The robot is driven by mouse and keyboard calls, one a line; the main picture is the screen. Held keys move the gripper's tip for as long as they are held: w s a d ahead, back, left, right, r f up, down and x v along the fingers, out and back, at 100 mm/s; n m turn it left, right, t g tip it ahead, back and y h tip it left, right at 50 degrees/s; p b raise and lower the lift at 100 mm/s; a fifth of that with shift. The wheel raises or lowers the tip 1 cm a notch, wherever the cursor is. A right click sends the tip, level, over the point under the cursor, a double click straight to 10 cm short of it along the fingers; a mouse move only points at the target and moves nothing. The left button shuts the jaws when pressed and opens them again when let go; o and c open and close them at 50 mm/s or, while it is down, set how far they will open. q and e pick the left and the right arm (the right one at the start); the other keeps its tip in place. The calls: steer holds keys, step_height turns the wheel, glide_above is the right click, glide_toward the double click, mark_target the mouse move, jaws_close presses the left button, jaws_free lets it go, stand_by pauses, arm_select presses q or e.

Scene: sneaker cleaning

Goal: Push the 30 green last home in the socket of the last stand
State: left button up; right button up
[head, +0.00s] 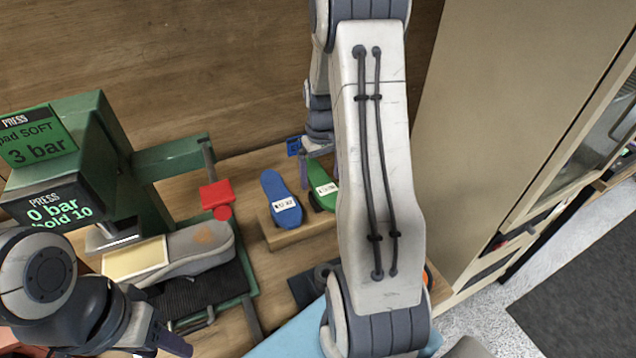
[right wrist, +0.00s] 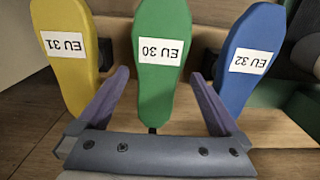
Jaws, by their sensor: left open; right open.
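The green last (right wrist: 160,80), labelled EU 30, stands in the middle of the row in the right wrist view. In the head view the green last (head: 322,188) is partly hidden by my right arm. Its lower end is above the wooden last stand (head: 273,236), with a short dark piece below it; how deep it sits I cannot tell. My right gripper (right wrist: 158,76) is open, its purple fingers on either side of the green last's lower part, with gaps. My left gripper (head: 158,343) is open at the lower left of the head view, far from the stand.
A blue last (head: 281,198), EU 32, and a yellow last (right wrist: 68,60), EU 31, flank the green one closely. A green press (head: 100,150) with a grey sneaker (head: 200,245) under it stands left. A beige cabinet (head: 480,120) is at right.

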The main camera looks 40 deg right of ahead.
steer(key=shift+f, duration=0.45)
steer(key=shift+f+p, duration=0.35)
steer(key=shift+f, duration=0.2)
step_height(320, 180, down, 4)
steer(key=shift+w+d+r+p, duration=0.15)
steer(key=shift+r+p, duration=0.1)
steer(key=shift+p, duration=0.35)
steer(key=shift+f, duration=0.4)
steer(key=c, duration=1.5)
jaws_close()
steer(key=shift+r, duration=0.1)
